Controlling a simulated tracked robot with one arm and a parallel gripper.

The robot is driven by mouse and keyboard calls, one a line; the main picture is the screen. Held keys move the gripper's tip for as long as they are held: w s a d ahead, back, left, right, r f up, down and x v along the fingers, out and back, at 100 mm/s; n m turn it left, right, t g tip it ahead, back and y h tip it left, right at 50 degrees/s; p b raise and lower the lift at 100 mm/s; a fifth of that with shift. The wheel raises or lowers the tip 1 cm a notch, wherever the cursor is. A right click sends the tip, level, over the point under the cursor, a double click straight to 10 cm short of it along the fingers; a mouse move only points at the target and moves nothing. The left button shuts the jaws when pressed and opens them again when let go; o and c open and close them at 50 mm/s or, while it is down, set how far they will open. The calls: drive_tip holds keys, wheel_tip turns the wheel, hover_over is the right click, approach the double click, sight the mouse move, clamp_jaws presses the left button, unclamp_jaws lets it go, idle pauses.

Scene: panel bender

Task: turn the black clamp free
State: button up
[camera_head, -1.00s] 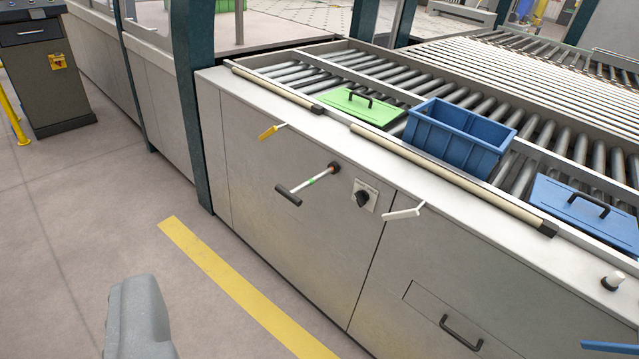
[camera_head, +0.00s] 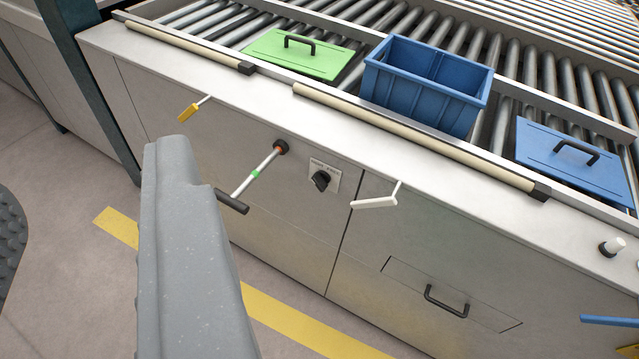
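A black-handled lever sticks out from the grey machine front. Its black crossbar grip (camera_head: 232,201) is at the lower left end of a silver rod (camera_head: 257,173) with a green band, running up to a dark round hub (camera_head: 280,147). A black rotary knob (camera_head: 320,181) on a pale plate sits just right of it. I cannot tell for certain which black part is the clamp. A grey part of mine, seemingly my gripper (camera_head: 178,165), rises at the lower left, its upper end left of the black grip.
A yellow lever (camera_head: 190,110), a white lever (camera_head: 375,202) and a blue lever (camera_head: 608,321) also project from the front. A drawer handle (camera_head: 446,301) is below. A blue crate (camera_head: 425,90), green lid (camera_head: 300,57) and blue lid (camera_head: 575,165) lie on rollers above.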

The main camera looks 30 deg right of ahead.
sight(316, 186)
drive_tip(key=w+d+f+t+h+b, duration=0.1)
drive_tip(key=w+d+f, duration=0.1)
drive_tip(key=w+f, duration=1.05)
drive_tip(key=w+d+f+t+h+b, duration=0.1)
drive_tip(key=w+d+f, duration=0.1)
drive_tip(key=w+f, duration=1.05)
drive_tip(key=w+d+f+h+b, duration=0.1)
drive_tip(key=w+d+f+h, duration=0.15)
drive_tip(key=f, duration=0.45)
drive_tip(key=w+d+f+h+b, duration=0.1)
drive_tip(key=w+d+f+h, duration=0.15)
drive_tip(key=f, duration=0.45)
drive_tip(key=s+d+f+n+h, duration=0.1)
drive_tip(key=s+d+f+h, duration=0.2)
drive_tip(key=f, duration=0.5)
drive_tip(key=s+d+f+n+h, duration=0.1)
drive_tip(key=s+d+f+h, duration=0.1)
drive_tip(key=d+f, duration=0.5)
drive_tip(key=b+x, duration=0.1)
drive_tip(key=x, duration=0.2)
drive_tip(key=f+b+x, duration=0.1)
drive_tip(key=x, duration=0.2)
drive_tip(key=w+b+x, duration=0.1)
drive_tip(key=b+x, duration=0.1)
drive_tip(key=x, duration=0.2)
drive_tip(key=shift+a+f, duration=0.25)
drive_tip(key=shift+a, duration=0.15)
drive_tip(key=shift+x, duration=1.1)
